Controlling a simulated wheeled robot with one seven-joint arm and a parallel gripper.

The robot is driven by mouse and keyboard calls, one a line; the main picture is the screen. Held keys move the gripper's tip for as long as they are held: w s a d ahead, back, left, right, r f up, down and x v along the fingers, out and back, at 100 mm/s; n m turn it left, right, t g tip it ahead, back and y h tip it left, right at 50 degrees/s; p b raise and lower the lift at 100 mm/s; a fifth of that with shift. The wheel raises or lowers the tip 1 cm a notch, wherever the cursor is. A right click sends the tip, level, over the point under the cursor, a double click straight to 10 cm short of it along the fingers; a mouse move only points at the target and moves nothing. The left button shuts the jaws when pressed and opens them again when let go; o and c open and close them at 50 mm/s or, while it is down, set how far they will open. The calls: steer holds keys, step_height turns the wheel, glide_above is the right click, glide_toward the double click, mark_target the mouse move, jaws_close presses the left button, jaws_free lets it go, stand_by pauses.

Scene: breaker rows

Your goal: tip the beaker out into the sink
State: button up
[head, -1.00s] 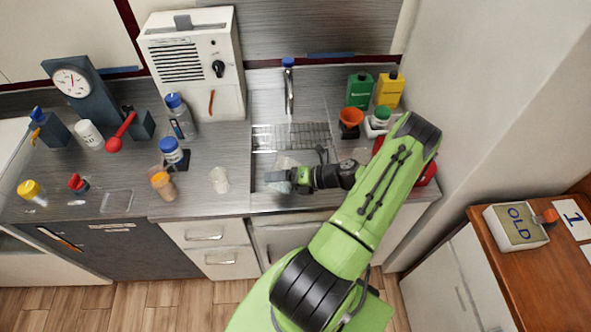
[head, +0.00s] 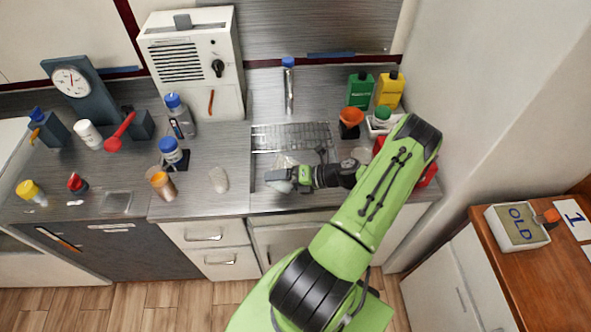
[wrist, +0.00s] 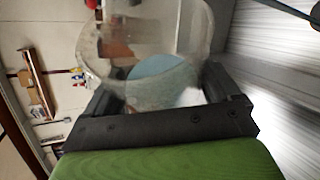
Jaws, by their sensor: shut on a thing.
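A clear glass beaker (wrist: 145,55) is between the black fingers of my gripper (wrist: 170,95) in the wrist view. A pale blue patch shows through its glass; I cannot tell whether it is liquid. In the head view my gripper (head: 284,178) is shut on the beaker (head: 284,161), over the near part of the sink (head: 262,168). The beaker is small and partly hidden there by the fingers, so its exact tilt is unclear. No stream of liquid is visible.
A wire rack (head: 292,137) spans the sink's back part, with a blue-topped tap (head: 289,85) behind. Left on the counter stand a clear vessel (head: 219,179), an amber bottle (head: 162,184) and a blue-capped jar (head: 172,152). Green (head: 358,91) and yellow (head: 389,91) bottles stand back right.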

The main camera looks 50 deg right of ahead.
mark_target(284, 166)
steer(key=shift+r+m+y, duration=0.5)
steer(key=shift+r+m, duration=0.05)
steer(key=shift+m, duration=0.05)
stand_by(1.1)
steer(key=shift+w+d+r+m+y, duration=0.15)
steer(key=shift+d+r+m+y, duration=0.4)
steer(key=shift+d, duration=0.25)
stand_by(0.9)
steer(key=shift+w+d+r+m+t+y+p, duration=0.15)
steer(key=shift+r+m+p, duration=0.15)
steer(key=shift+p, duration=0.85)
steer(key=shift+s+d+r+m+t+y+p, duration=0.1)
steer(key=shift+r+m+y+p, duration=0.2)
steer(key=shift+p, duration=0.9)
steer(key=shift+w+d+r+m+t+p, duration=0.15)
steer(key=shift+r+p, duration=0.2)
steer(key=shift+p, duration=0.8)
